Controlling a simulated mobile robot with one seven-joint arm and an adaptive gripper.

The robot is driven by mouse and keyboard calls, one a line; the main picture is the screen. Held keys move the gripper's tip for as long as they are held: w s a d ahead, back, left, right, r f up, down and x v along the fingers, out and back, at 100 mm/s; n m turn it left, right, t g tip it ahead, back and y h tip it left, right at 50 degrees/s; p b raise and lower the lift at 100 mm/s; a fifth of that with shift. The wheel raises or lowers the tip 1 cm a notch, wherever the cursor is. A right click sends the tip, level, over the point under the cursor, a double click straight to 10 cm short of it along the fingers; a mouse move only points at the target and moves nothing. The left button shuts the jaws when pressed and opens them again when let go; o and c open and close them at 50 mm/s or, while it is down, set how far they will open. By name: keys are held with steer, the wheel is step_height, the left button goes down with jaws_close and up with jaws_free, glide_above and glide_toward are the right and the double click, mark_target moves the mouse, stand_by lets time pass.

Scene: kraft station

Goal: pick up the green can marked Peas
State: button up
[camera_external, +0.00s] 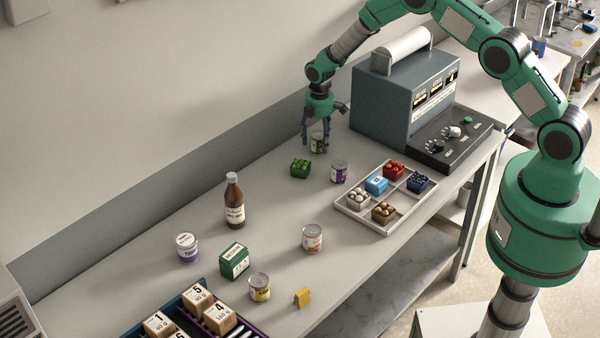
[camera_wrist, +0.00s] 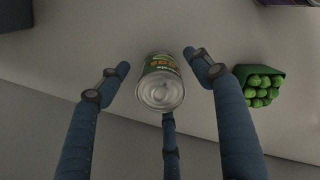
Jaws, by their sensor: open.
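The green-labelled can (camera_wrist: 160,82) stands in the middle of the wrist view, with its silver lid towards the camera. Its label lettering is only partly readable there. In the external view the can (camera_external: 317,143) stands near the back of the counter, partly hidden by my fingers. My gripper (camera_external: 316,140) points down over it. In the wrist view my open gripper (camera_wrist: 163,85) has blue fingers on the left and right of the can and one below it. Gaps show between the side fingers and the can; I cannot tell whether the lower finger touches it.
A green carton of green balls (camera_external: 300,168) and a purple-labelled can (camera_external: 339,171) stand close by. A grey machine (camera_external: 405,90) is to the right. A divided tray (camera_external: 354,212) with small boxes lies in front. A brown bottle (camera_external: 234,202) stands further left.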

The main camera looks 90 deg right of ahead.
mark_target(321, 135)
steer(key=c, duration=1.4)
steer(key=shift+o, duration=0.2)
steer(key=shift+r, duration=0.2)
steer(key=shift+r, duration=0.5)
steer(key=shift+s+a+r+b, duration=0.15)
steer(key=shift+r+b, duration=0.05)
steer(key=shift+r, duration=0.35)
steer(key=shift+s+a+r+b, duration=0.1)
steer(key=shift+s+r+b, duration=0.05)
steer(key=shift+r, duration=0.4)
steer(key=s+a+r+b, duration=0.1)
steer(key=s+a, duration=0.8)
steer(key=s, duration=0.2)
steer(key=shift+s+a+r, duration=0.2)
steer(key=shift+s+a, duration=0.1)
steer(key=shift+a, duration=0.1)
